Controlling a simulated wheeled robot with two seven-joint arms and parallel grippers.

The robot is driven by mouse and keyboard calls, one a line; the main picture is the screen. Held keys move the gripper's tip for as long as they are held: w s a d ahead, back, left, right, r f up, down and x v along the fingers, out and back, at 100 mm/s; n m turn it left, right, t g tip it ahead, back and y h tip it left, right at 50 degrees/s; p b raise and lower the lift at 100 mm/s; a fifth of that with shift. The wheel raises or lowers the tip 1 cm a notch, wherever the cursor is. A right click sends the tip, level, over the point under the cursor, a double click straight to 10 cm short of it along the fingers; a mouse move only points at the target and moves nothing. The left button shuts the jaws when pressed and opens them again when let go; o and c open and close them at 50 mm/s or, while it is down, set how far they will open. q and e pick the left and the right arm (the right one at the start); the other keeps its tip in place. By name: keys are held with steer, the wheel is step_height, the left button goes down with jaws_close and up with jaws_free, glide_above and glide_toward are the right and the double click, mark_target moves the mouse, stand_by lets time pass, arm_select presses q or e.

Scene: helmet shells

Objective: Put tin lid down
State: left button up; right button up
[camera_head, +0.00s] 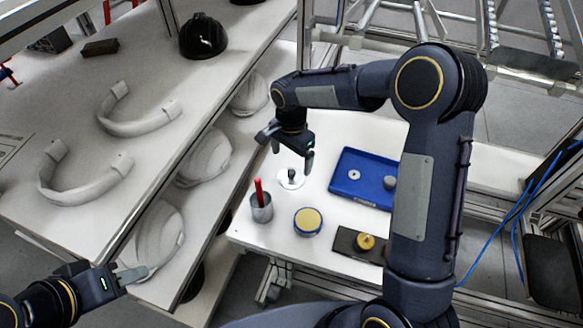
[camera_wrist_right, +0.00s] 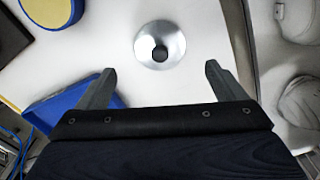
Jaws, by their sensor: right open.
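The tin lid (camera_head: 290,179), a round silvery disc with a small dark knob in its middle, lies on the white table. In the right wrist view the lid (camera_wrist_right: 174,58) is just beyond the fingertips, clear of both. My right gripper (camera_head: 292,157) is open and empty above the lid; its two spread fingers (camera_wrist_right: 160,72) show in the wrist view. The round blue tin (camera_head: 307,222) with a yellow top stands nearer the table's front edge. My left gripper (camera_head: 133,274) is at the lower left, away from the lid; its jaw gap is unclear.
A grey cup (camera_head: 262,211) with a red stick stands left of the tin. A blue tray (camera_head: 353,192) holding small parts is to the right. A dark plate (camera_head: 345,245) with a yellow piece lies in front. White helmet shells (camera_head: 205,160) fill the left shelf.

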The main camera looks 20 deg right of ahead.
mark_target(292, 172)
steer(key=s+d+r+n+t+y, duration=0.2)
steer(key=s+d+r+n, duration=0.3)
steer(key=s+r, duration=0.75)
steer(key=s+n+t+y, duration=0.1)
steer(key=s+n+t, duration=0.2)
steer(key=s, duration=1.2)
steer(key=shift+s+d+f+n+t+y, duration=0.25)
steer(key=shift+d+f+n+y, duration=0.2)
steer(key=shift+n, duration=0.45)
